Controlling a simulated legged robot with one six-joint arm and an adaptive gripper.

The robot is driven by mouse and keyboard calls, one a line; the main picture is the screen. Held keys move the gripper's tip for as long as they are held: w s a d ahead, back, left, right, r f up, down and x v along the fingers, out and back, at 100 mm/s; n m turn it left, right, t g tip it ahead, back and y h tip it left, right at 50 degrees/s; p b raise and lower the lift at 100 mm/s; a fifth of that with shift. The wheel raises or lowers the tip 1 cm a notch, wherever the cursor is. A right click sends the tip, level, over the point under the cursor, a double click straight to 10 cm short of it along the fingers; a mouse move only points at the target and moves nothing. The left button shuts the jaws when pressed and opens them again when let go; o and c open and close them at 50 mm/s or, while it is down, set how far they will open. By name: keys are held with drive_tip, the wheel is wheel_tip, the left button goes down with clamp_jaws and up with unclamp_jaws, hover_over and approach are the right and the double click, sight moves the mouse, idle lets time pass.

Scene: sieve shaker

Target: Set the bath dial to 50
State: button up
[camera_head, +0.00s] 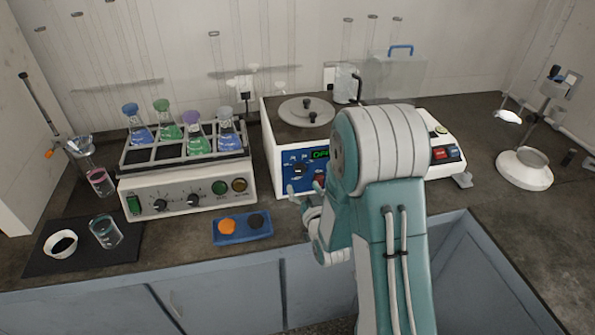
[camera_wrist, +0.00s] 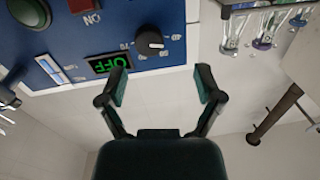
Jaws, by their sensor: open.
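The water bath (camera_head: 283,137) is a white box with a blue front panel (camera_head: 288,156) and a round lid on top. Its black dial (camera_head: 298,169) shows in the head view and again, upside down, in the wrist view (camera_wrist: 149,42). A green display (camera_wrist: 108,63) beside the dial reads OFF. My gripper (camera_wrist: 162,84) is open and empty, its fingers apart and short of the dial. In the head view my gripper (camera_head: 294,195) is low before the panel, partly hidden by my arm.
A red button (camera_wrist: 82,5) sits on the panel. Left of the bath stands a shaker (camera_head: 180,194) with several coloured flasks. A blue tray (camera_head: 242,239) with orange and black pieces lies near the bench's front edge. A white instrument (camera_head: 440,128) stands to the right.

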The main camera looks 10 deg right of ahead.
sight(302, 171)
drive_tip(key=w, duration=0.2)
drive_tip(key=w+d, duration=0.2)
drive_tip(key=w, duration=0.1)
drive_tip(key=shift+w, duration=0.3)
drive_tip(key=shift+w+a, duration=0.1)
drive_tip(key=shift+w, duration=0.15)
drive_tip(key=shift+w+a, duration=0.15)
drive_tip(key=shift+a, duration=0.65)
drive_tip(key=shift+d, duration=0.2)
drive_tip(key=c, duration=0.7)
drive_tip(key=shift+d, duration=0.3)
drive_tip(key=c, duration=0.5)
